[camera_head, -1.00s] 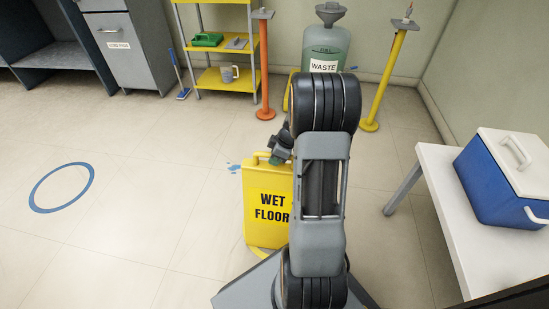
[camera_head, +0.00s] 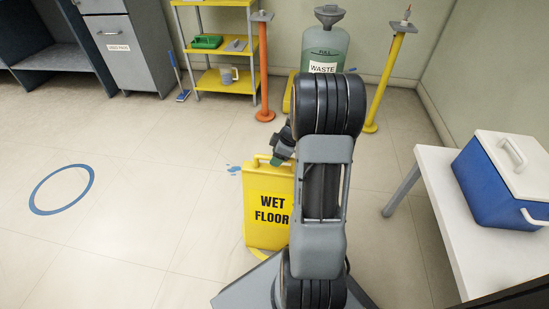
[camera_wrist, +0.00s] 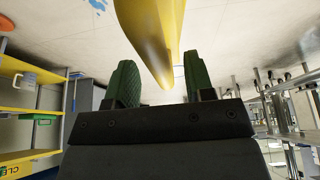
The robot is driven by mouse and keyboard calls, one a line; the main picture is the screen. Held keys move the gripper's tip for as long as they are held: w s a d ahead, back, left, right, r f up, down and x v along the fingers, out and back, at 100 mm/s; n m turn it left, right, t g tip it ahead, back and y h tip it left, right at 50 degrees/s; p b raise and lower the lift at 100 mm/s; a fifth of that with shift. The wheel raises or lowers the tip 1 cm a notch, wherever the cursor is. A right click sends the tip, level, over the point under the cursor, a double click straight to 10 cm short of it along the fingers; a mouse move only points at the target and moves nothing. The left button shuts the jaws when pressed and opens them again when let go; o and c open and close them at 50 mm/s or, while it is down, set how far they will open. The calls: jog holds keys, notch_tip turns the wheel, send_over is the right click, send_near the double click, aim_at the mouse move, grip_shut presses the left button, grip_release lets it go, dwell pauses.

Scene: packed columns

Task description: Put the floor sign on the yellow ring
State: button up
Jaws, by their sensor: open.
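The yellow floor sign (camera_head: 268,207), lettered "WET FLOOR", stands upright on the floor in the head view, just left of my arm, which covers part of its right side. My gripper (camera_head: 281,158) is at its top, by the handle. In the wrist view the sign (camera_wrist: 156,35) reaches in from the top, its tapered end between the two green fingers of my open gripper (camera_wrist: 160,78). Contact with the fingers cannot be told. No yellow ring shows clearly; the plain ring on the floor at the left is blue (camera_head: 62,189).
A white table with a blue cooler (camera_head: 497,180) is at the right. A yellow shelf (camera_head: 225,87), an orange post (camera_head: 264,70), a waste container (camera_head: 325,45) and a yellow post (camera_head: 385,80) stand at the back. The left floor is mostly clear.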

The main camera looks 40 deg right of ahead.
jog(key=p+v, duration=0.2)
jog(key=v, duration=0.7)
jog(key=shift+a+r, duration=0.1)
jog(key=shift+r, duration=0.1)
jog(key=s+a+r+m+h, duration=0.1)
jog(key=s+a+r+m, duration=0.1)
jog(key=a, duration=0.5)
jog(key=s+a+r+m+h, duration=0.1)
jog(key=s+a+r+m, duration=0.1)
jog(key=s+a+m, duration=0.2)
jog(key=s+a+r+m+h, duration=0.1)
jog(key=s+a, duration=0.4)
jog(key=a, duration=0.5)
jog(key=shift+a+r+m, duration=0.2)
jog(key=shift+r+m, duration=0.7)
jog(key=shift+m, duration=0.2)
